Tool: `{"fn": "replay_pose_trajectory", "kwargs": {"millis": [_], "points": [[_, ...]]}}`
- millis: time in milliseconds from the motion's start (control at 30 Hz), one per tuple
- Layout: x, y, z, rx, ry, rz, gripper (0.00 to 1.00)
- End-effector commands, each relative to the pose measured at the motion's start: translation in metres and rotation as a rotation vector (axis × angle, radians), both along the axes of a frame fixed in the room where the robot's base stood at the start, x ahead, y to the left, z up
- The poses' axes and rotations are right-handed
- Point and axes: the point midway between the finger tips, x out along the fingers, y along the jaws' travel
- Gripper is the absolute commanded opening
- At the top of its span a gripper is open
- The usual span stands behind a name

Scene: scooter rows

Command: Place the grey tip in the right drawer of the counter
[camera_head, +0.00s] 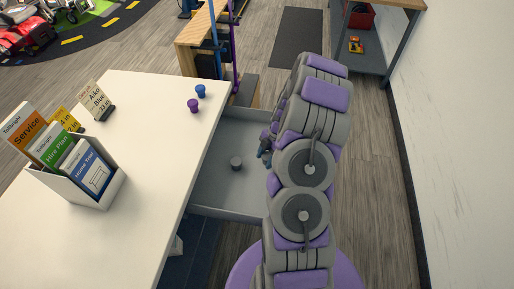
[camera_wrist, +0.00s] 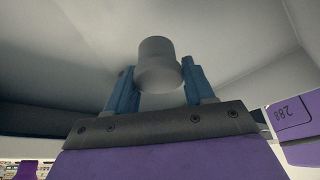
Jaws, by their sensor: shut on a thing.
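The white counter (camera_head: 140,120) has an open grey drawer (camera_head: 215,195) on its right side. My gripper (camera_head: 264,152) has blue fingers and is inside the drawer space near its right side, partly hidden by my arm. In the wrist view, my gripper (camera_wrist: 160,88) is shut on the grey tip (camera_wrist: 157,58), a short cylinder standing out past the fingertips. In the head view, a small grey knob (camera_head: 236,163) shows against the drawer floor, left of the fingers. I cannot tell whether it is the same piece.
A blue tip (camera_head: 200,91) and a purple tip (camera_head: 193,106) stand on the counter near the drawer. A brochure holder (camera_head: 95,190) and small signs stand at left. A wooden-topped bench (camera_head: 195,45) is behind the drawer. Drawer walls surround my gripper.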

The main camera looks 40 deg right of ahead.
Motion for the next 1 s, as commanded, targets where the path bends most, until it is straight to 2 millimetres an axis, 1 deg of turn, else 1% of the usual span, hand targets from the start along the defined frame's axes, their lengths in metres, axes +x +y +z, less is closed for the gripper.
{"fn": "replay_pose_trajectory", "kwargs": {"millis": [100,300,400,500,800,1000], "points": [[0.019,-0.009,-0.005,-0.002,0.002,0.002,0.24],[0.050,-0.024,-0.007,-0.004,0.000,0.002,0.24],[0.064,-0.029,-0.009,0.001,0.001,0.003,0.24],[0.073,-0.035,-0.009,0.000,0.000,-0.001,0.24],[0.085,-0.040,-0.009,0.002,0.000,0.001,0.24],[0.084,-0.040,-0.042,0.003,0.002,-0.001,0.24]]}}
